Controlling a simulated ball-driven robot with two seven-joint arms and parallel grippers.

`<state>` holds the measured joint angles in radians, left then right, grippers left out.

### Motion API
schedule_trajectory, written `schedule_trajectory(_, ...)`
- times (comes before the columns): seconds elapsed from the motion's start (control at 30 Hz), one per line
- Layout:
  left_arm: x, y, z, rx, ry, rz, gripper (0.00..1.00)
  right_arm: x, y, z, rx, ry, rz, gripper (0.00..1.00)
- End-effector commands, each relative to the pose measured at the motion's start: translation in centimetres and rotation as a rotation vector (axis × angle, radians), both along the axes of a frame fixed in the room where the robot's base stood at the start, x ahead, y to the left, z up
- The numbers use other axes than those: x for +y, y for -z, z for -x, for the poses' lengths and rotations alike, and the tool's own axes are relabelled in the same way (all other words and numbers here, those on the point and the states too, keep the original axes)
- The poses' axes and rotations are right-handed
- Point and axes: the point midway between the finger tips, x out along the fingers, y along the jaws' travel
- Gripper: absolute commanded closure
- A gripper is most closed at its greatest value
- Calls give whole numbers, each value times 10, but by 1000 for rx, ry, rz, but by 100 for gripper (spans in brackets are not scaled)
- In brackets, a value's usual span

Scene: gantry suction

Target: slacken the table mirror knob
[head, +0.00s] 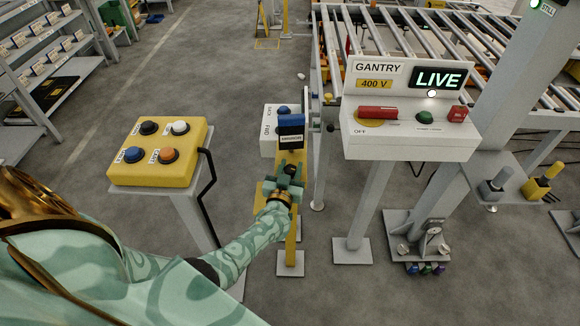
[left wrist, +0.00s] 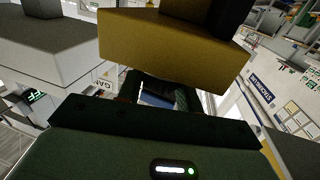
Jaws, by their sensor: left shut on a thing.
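The table mirror (head: 291,121) is a small dark blue panel with a white label under it, on a yellow stand (head: 291,235) in the middle of the head view. My left gripper (head: 290,178) is at the upper part of the stand, just below the label, and is shut on the dark knob (head: 290,170). The fingers hide most of the knob. In the left wrist view, the fingertips of my left gripper (left wrist: 156,94) are close together, with a yellow block (left wrist: 170,48) just beyond them. My right gripper is in neither view.
A white control console (head: 410,135) reading LIVE stands right of the mirror stand. A yellow button box (head: 157,152) on a grey pedestal stands to the left. A white box (head: 270,135) is just behind the stand.

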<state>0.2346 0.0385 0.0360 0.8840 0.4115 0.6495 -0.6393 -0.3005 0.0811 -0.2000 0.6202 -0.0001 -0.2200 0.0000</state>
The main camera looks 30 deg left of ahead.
Motion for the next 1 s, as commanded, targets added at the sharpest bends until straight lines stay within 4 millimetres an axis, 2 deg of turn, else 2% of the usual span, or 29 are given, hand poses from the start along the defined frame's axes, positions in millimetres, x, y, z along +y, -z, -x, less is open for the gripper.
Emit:
schedule_trajectory(0.3, 0, 0, 0, 0, -88, 1, 87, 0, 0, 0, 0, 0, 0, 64)
schedule_trajectory(0.7, 0, 0, 0, -1, -95, 0, 87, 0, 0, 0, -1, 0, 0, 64)
schedule_trajectory(0.73, 0, 0, 0, -1, -95, 0, 62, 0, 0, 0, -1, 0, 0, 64)
schedule_trajectory(0.8, 0, 0, 0, -1, -95, 0, 44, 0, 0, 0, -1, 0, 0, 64)
schedule_trajectory(1.0, 0, 0, 0, -1, -95, 0, 44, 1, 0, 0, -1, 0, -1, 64)
